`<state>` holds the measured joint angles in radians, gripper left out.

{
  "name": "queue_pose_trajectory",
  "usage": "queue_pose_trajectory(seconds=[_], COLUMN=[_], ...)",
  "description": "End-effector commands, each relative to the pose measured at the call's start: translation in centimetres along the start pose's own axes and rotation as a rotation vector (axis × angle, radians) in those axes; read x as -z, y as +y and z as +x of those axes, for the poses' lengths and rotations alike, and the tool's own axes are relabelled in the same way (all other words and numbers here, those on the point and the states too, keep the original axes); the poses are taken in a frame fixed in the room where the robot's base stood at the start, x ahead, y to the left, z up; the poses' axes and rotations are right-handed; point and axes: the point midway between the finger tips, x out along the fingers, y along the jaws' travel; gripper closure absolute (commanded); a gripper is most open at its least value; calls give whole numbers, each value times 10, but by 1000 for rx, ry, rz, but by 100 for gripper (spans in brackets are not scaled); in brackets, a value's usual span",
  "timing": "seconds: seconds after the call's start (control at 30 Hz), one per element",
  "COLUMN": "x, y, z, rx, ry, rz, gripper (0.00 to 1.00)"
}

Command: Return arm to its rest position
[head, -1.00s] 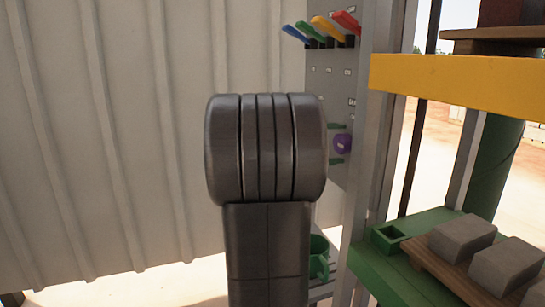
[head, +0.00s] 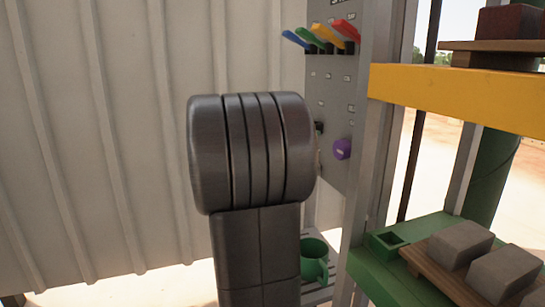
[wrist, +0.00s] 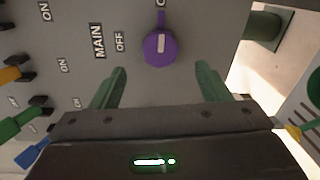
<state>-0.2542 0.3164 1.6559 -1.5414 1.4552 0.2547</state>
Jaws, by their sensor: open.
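My gripper (wrist: 162,67) is open in the wrist view, with its two green fingers spread and nothing between them. The purple knob (wrist: 161,47) on the grey control panel (wrist: 200,25) lies beyond the fingertips, apart from them. The panel label beside the knob reads MAIN and OFF. In the head view the knob (head: 342,149) shows just right of my dark arm. My arm hides the gripper in that view.
Blue, green, yellow and red levers (head: 322,39) stick out from the panel's upper part. A green mug (head: 314,258) stands low behind my arm. At right are the press's yellow beam (head: 460,95), its green table (head: 375,272) and grey blocks (head: 460,243) on a wooden pallet.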

Motion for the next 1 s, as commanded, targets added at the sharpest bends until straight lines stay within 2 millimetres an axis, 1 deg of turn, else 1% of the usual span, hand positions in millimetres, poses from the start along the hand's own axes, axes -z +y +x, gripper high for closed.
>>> queue_pose_trajectory(seconds=[0.03,0.1,0.4,0.43,0.5,0.67,1.0], x=[1,0,0,0,-1,-1,-1], y=[2,2,1,0,-2,-2,-2], z=[-10,-21,-64,-61,-48,-24,33], rx=[-1,0,0,0,2,1,0], ry=[5,4,3,0,-5,-5,-5], rz=[-1,-1,0,0,1,1,1], gripper=[30,30,30,30,30,30,30])
